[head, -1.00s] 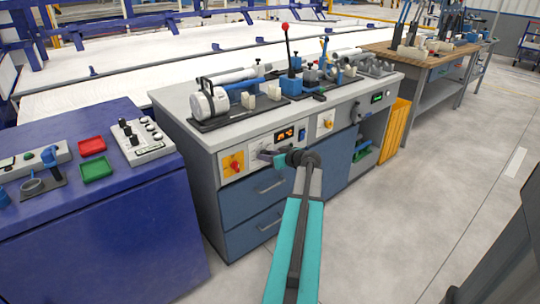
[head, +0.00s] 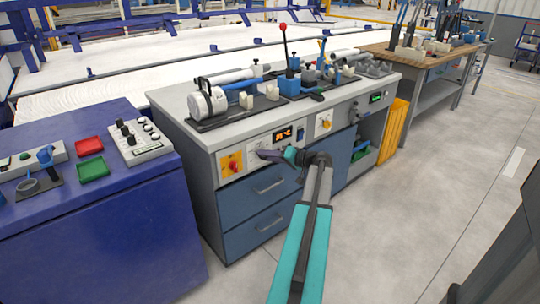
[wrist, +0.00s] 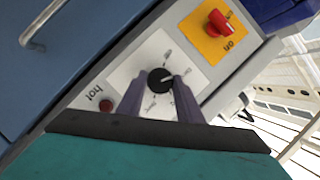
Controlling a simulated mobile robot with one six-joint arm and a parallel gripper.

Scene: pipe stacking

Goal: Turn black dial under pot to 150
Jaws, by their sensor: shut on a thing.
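The black dial (wrist: 160,80) sits on a white scale plate on the workbench front, seen close up in the wrist view. My gripper (wrist: 161,88) has its two purple-grey fingers on either side of the dial and is shut on it. The scale numbers are too small to read. In the head view my gripper (head: 266,155) reaches the bench's upper panel and hides the dial. A digital display (head: 283,134) with orange digits is just above it. I cannot tell which thing is the pot.
A red knob on a yellow plate (head: 232,163) is left of the dial; it also shows in the wrist view (wrist: 217,20). A red indicator (wrist: 106,105) marked "hot" is beside the dial plate. Blue drawers (head: 262,193) lie below. A blue cabinet (head: 95,215) stands left.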

